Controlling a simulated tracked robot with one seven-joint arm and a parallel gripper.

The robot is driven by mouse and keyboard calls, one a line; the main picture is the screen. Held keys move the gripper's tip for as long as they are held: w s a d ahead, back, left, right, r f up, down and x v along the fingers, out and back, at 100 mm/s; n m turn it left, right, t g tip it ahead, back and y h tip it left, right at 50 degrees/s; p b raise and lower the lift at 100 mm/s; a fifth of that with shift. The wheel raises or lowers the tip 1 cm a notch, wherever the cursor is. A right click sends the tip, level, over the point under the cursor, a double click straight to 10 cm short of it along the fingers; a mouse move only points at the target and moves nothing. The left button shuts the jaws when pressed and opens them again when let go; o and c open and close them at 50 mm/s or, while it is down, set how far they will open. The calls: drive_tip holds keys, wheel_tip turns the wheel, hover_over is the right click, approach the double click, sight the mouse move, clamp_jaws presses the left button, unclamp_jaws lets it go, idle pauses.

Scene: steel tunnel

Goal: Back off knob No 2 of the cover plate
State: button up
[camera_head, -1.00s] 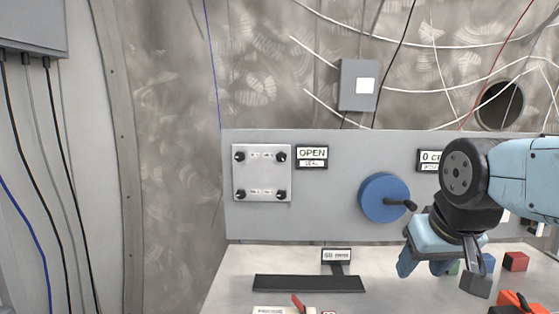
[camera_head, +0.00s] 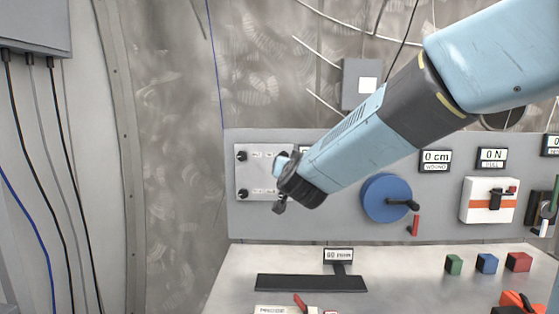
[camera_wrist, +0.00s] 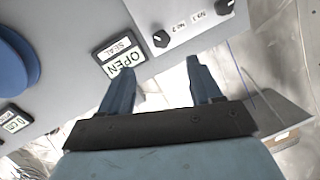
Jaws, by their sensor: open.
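The pale cover plate (camera_head: 256,178) is on the left of the grey panel. Its two left black knobs show in the head view; my arm hides much of its right side. In the wrist view, turned about, knob No 2 (camera_wrist: 161,38) is black with a light pointer mark, beside its printed label. Knob No 1 (camera_wrist: 224,6) is at the top edge. My gripper (camera_wrist: 158,78) is open and empty, its two blue fingers apart, with knob No 2 beyond the gap between them, not touched. In the head view my gripper (camera_head: 283,165) is in front of the plate's right side.
A display (camera_wrist: 120,58) reading OPEN, SEAL is beside the plate, close to one finger in the wrist view. A blue handwheel (camera_head: 386,198) is to the right on the panel. Coloured blocks (camera_head: 487,263) and a dark strip (camera_head: 311,283) lie on the bench below.

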drive_tip(key=w, duration=0.5)
drive_tip(key=w+a+m+h, duration=0.1)
drive_tip(key=w, duration=0.4)
drive_tip(key=w+f+t+h, duration=0.1)
drive_tip(key=w, duration=0.4)
drive_tip(key=shift+w+a+m, duration=0.2)
drive_tip(key=shift+a+m, duration=0.1)
drive_tip(key=shift+a, duration=0.05)
